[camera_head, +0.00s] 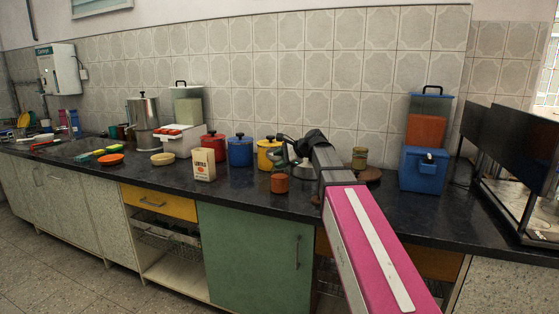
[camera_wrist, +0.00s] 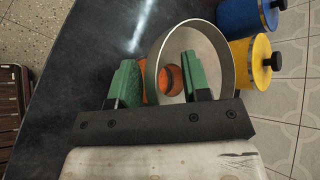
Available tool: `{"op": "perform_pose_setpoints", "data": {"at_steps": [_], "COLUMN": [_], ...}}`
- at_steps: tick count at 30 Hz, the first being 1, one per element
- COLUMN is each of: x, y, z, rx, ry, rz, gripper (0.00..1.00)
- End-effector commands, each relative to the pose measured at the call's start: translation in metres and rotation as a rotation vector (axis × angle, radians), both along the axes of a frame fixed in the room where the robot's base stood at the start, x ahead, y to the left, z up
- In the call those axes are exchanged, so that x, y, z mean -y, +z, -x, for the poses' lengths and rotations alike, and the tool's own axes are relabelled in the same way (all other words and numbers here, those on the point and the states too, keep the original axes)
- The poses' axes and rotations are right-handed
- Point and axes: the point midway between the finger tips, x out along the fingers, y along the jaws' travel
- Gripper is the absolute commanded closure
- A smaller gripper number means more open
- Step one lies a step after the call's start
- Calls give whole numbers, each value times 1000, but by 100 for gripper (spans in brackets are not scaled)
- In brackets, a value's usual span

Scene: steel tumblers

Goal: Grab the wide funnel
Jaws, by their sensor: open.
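The wide funnel (camera_wrist: 222,42) is a grey metal ring-like cone with a small hole, seen from above in the wrist view. My gripper (camera_wrist: 156,72) is open, with two green fingers. The left part of the funnel's rim appears between the fingers, and the right finger overlaps the funnel's inside. I cannot tell whether either finger touches it. In the head view my gripper (camera_head: 280,156) is over the counter, in front of the yellow canister. The funnel is hard to make out there, largely hidden by my gripper and wrist.
An orange-brown cup (camera_head: 279,183) stands close by on the dark counter (camera_head: 240,194); part of it shows through the funnel's hole. Yellow (camera_head: 264,160), blue (camera_head: 240,152) and red canisters (camera_head: 214,146) stand behind.

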Motion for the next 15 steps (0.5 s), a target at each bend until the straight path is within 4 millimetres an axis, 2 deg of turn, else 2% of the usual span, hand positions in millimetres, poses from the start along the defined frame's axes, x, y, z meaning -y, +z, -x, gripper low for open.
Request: {"op": "perform_pose_setpoints", "data": {"at_steps": [2,3,6,15], "x": [0,0,0,0], "y": [0,0,0,1], "z": [0,0,0,0], "rx": [0,0,0,0], "ry": [0,0,0,0], "rz": [0,0,0,0], "gripper": [60,73,100,100]}}
